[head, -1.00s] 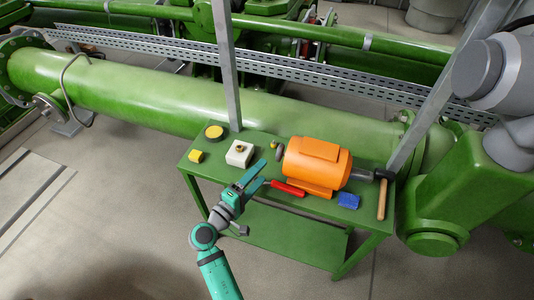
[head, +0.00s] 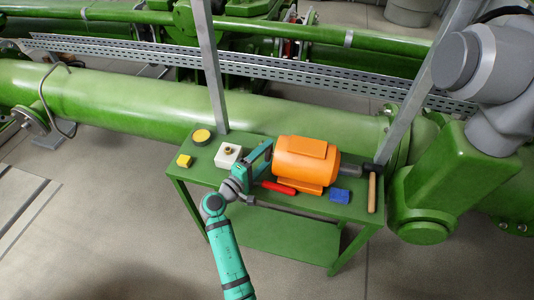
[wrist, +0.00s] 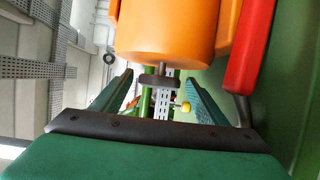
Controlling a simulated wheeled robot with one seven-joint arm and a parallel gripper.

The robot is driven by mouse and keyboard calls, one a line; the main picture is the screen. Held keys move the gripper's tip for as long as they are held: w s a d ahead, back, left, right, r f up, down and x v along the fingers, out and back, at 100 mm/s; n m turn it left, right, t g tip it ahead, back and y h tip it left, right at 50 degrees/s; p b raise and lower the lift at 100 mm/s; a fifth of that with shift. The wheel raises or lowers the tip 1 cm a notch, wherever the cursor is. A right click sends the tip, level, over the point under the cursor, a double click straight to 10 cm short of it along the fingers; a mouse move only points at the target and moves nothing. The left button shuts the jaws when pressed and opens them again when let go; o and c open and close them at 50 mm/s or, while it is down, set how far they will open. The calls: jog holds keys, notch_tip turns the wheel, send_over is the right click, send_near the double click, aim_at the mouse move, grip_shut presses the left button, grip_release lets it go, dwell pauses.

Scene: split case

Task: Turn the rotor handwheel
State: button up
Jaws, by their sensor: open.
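The orange motor-shaped machine (head: 306,160) lies on the green bench (head: 262,237). In the wrist view its rounded end (wrist: 165,30) fills the top, and a short shaft with a dark edge-on part (wrist: 158,80) comes out of it. A small yellow knob (wrist: 184,107) shows beside that part; I take these for the handwheel, whose full shape I cannot make out. My gripper (head: 262,157) is open at the machine's left end. Its fingers (wrist: 158,76) lie either side of the shaft in the wrist picture; contact cannot be told. In the head view my gripper hides the wheel.
A red-handled tool (head: 279,187) lies close beside my gripper. A white block (head: 228,156), yellow block (head: 184,160), yellow round item (head: 201,136), blue block (head: 340,196) and hammer (head: 372,190) are on the bench. A grey post (head: 208,70) rises behind.

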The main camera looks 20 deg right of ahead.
jog(key=shift+w+d, duration=0.3)
jog(key=shift+d, duration=0.2)
jog(key=c, duration=1.1)
jog(key=shift+o, duration=0.2)
jog(key=shift+y, duration=0.3)
jog(key=shift+w+a+r+n+g+y, duration=0.15)
jog(key=shift+n+g+y, duration=0.25)
jog(key=shift+g+y, duration=0.2)
jog(key=n+g+y, duration=0.1)
jog(key=g+y, duration=0.1)
jog(key=y, duration=0.1)
jog(key=shift+w+r+g, duration=0.1)
jog(key=shift+g, duration=0.3)
jog(key=n+g+y, duration=0.1)
jog(key=g+y, duration=0.2)
jog(key=g, duration=0.1)
jog(key=shift+n+g+y, duration=0.3)
jog(key=shift+n+y, duration=0.1)
jog(key=shift+d+g+y, duration=0.2)
jog(key=shift+g+y, duration=0.1)
jog(key=shift+g, duration=0.2)
